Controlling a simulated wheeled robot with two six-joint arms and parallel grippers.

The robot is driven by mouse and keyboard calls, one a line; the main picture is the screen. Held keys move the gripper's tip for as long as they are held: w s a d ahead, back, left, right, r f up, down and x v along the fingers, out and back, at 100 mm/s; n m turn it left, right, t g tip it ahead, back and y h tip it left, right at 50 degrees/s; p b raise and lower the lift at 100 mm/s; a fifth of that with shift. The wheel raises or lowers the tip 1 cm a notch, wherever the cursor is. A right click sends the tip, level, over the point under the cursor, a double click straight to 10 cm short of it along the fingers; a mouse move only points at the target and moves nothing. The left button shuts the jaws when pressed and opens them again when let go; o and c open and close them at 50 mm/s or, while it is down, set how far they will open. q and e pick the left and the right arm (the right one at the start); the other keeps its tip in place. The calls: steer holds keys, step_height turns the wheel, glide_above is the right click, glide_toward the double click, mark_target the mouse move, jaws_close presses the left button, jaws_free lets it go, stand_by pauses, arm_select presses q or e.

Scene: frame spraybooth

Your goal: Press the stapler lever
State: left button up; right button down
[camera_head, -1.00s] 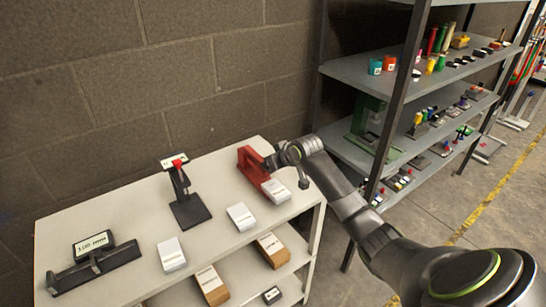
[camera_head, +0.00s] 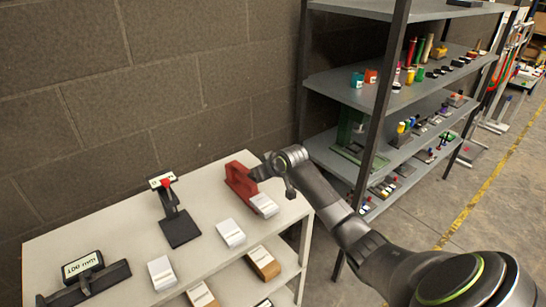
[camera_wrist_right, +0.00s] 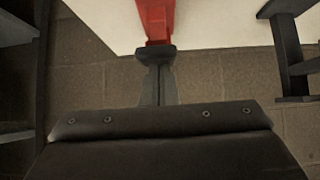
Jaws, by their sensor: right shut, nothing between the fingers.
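A red stapler-like device (camera_head: 238,184) stands at the back right of the light table, next to the wall. My right gripper (camera_head: 256,172) is at the top of its right side, shut and empty. In the right wrist view the shut fingertips (camera_wrist_right: 157,50) meet the end of a red arm (camera_wrist_right: 157,22), which looks like the lever. They seem to touch it, but a small gap cannot be ruled out. My left gripper is not in view.
A black stand with a red knob (camera_head: 178,225) and a black device with a label (camera_head: 85,276) stand further left on the table (camera_head: 125,225). White labelled blocks (camera_head: 231,232) lie along its front. A loaded metal shelf (camera_head: 335,80) stands at right.

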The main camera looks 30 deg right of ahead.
step_height(320, 180, up, 2)
steer(key=shift+p, duration=0.5)
arm_select(q)
steer(key=b, duration=0.1)
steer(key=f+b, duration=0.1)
steer(key=b, duration=0.1)
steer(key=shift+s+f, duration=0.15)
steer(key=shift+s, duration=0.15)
arm_select(e)
steer(key=v, duration=0.9)
steer(key=shift+r, duration=0.5)
steer(key=shift+s, duration=0.1)
